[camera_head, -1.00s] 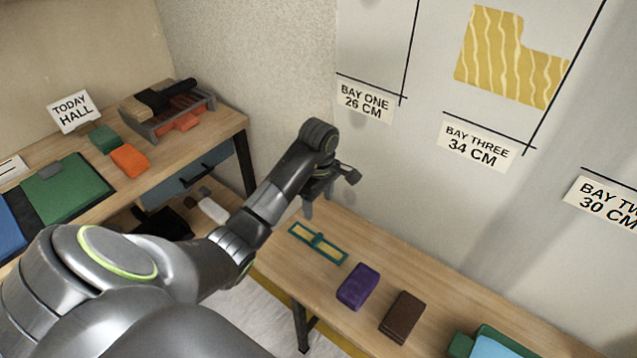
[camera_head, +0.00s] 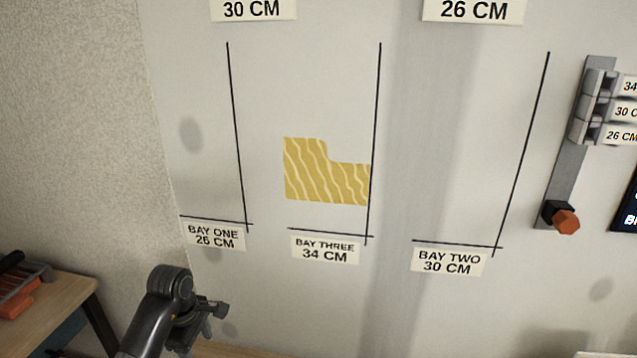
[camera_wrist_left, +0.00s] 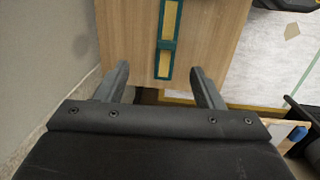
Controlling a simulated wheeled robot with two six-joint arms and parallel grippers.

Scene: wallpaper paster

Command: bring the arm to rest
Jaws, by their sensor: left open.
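My left arm (camera_head: 168,292) comes in at the bottom left of the head view, in front of the wall. The fingers of my left gripper are apart and empty in the left wrist view (camera_wrist_left: 160,88). Beyond the fingertips, a teal-framed strip with a pale yellow middle (camera_wrist_left: 167,44) lies on the wooden bench top (camera_wrist_left: 215,35); the gripper is not touching it. My right gripper is not in view.
A patterned yellow piece (camera_head: 322,176) is on the wall above the BAY THREE label (camera_head: 325,249). A slotted rack (camera_head: 597,100) and an orange knob (camera_head: 566,222) are at the right. A wooden desk (camera_head: 50,306) stands at the lower left.

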